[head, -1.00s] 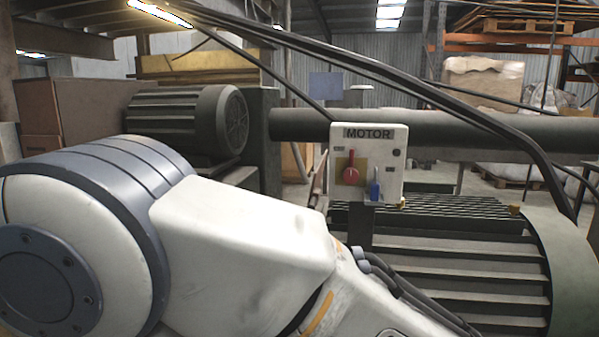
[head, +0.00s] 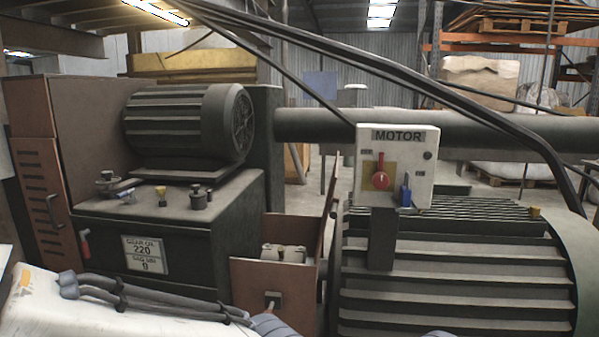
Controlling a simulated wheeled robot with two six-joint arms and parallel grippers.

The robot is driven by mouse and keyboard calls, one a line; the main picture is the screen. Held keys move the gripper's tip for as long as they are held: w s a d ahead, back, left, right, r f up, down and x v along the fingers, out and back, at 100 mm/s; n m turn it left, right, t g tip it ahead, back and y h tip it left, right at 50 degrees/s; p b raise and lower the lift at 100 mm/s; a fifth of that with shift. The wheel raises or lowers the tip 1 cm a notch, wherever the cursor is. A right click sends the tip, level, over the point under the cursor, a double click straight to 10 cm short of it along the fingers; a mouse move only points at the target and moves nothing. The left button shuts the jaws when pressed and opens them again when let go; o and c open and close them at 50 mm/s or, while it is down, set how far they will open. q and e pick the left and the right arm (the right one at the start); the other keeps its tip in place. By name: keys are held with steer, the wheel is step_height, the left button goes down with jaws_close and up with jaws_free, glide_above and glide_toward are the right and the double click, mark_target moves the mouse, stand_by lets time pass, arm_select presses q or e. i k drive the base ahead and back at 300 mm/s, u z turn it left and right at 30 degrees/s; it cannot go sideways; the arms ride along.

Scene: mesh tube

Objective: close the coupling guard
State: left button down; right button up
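The coupling guard (head: 246,281) is a rust-brown box between the gearbox on the left and the ribbed motor on the right. A thin brown panel, seen nearly edge-on (head: 327,222), stands upright at its right side and looks like its raised lid. The top is open, and the pale coupling (head: 284,253) shows inside. A small latch or handle (head: 273,299) is on the front face. One of my arms crosses the lower left, with its cables in front of the gearbox. Neither gripper shows in the head view.
The motor (head: 450,275) carries a white switch box (head: 396,165) with a red knob and a blue padlock. The gearbox (head: 190,235) has fittings on top and a label. Black cables (head: 400,75) hang across the upper right. A rust-brown cabinet (head: 42,195) stands at left.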

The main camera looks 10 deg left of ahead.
mark_target(332, 202)
steer(key=i, duration=1)
